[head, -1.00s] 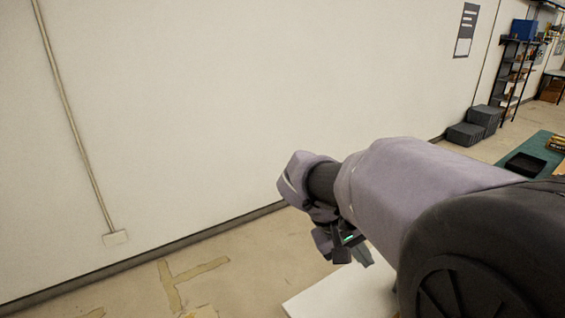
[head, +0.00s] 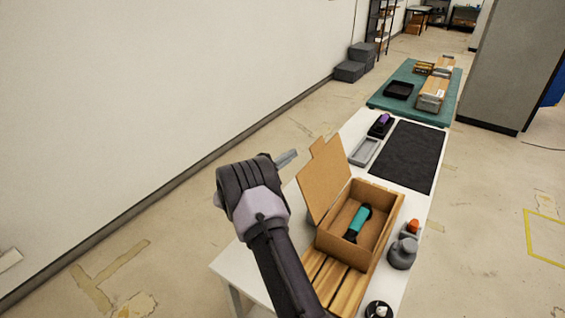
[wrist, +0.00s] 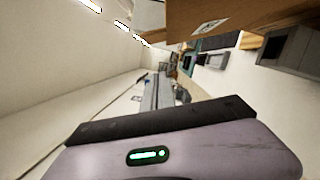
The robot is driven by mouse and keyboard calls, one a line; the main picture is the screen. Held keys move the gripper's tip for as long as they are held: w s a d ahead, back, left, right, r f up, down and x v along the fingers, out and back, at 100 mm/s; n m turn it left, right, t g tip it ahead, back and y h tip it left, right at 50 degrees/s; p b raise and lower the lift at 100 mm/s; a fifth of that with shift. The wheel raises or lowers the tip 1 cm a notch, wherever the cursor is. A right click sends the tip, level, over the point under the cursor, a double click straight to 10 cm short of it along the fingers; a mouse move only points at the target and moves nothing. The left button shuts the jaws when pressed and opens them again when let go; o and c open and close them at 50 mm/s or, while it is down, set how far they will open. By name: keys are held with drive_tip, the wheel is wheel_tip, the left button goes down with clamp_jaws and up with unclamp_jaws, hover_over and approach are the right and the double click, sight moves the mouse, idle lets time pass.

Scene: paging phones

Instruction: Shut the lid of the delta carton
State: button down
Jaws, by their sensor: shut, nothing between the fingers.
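An open brown carton (head: 383,245) stands on the white table, with a teal and black handheld item (head: 357,222) inside it. Its lid (head: 324,182) stands up along the carton's left side, with a tab at the top. A brown panel that looks like this lid (wrist: 230,14) crosses the top of the wrist view, with a small label too small to read. My gripper (head: 287,158) is shut and empty, just left of the lid's upper part, on its outer side. I cannot tell whether it touches the lid. My arm hides part of the table's near left.
The white table (head: 237,266) also holds a grey and orange object (head: 402,252) right of the carton, wooden slats (head: 335,285) in front, a grey tray (head: 364,152) and a black mat (head: 412,156) behind. A teal table (head: 415,112) stands beyond. A wall runs along the left.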

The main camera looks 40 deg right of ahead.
drive_tip(key=s+d, duration=0.1)
drive_tip(key=s+d+r, duration=0.1)
drive_tip(key=d, duration=0.1)
drive_tip(key=s+d+r, duration=0.1)
drive_tip(key=shift+s+d, duration=0.15)
drive_tip(key=shift+d, duration=0.05)
drive_tip(key=shift+r+b, duration=0.1)
drive_tip(key=shift+b, duration=0.2)
